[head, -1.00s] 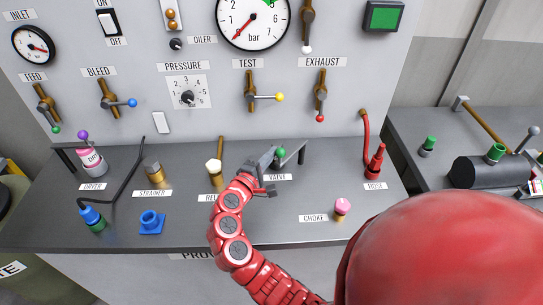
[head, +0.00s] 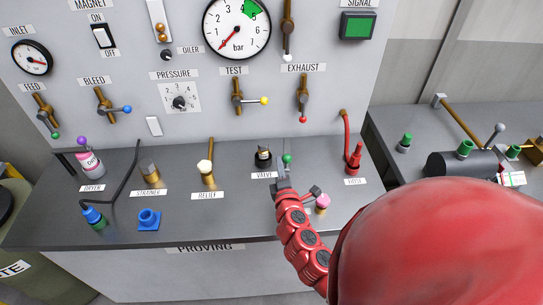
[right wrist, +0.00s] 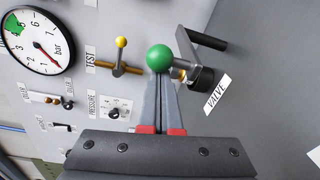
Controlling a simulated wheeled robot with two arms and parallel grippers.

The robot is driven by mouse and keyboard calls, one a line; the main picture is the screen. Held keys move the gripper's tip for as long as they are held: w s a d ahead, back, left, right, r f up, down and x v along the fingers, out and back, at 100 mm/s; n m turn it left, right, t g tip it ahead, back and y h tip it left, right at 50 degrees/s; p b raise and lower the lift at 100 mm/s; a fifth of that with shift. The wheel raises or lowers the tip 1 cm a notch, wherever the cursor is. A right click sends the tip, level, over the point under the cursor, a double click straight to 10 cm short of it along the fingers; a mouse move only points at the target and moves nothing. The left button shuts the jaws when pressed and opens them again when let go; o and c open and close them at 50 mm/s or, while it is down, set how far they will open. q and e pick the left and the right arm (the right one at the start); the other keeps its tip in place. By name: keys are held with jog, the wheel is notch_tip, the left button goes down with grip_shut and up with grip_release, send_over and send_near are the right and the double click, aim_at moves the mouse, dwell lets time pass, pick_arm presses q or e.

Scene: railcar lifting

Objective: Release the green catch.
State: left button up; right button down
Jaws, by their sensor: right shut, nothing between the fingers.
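The green ball knob (head: 287,159) of the catch stands at the valve on the bench, right of the black valve body (head: 263,157) and above the VALVE label (head: 264,175). My right gripper (head: 284,168) is shut and empty, right at the knob. In the right wrist view the green knob (right wrist: 159,58) sits at the tips of the closed fingers (right wrist: 160,82) and covers them; I cannot tell whether they touch. A dark valve fitting (right wrist: 204,78) and a bar lie just right of it. My left gripper is out of view.
The pink-topped choke (head: 322,202) is close beside my right forearm. A red hose fitting (head: 354,158) stands farther right, the relief stem (head: 206,172) to the left. The upright panel (head: 335,88) rises behind.

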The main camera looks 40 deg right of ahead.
jog(key=shift+s+d, duration=0.5)
jog(key=shift+d, duration=0.15)
jog(key=shift+s, duration=0.1)
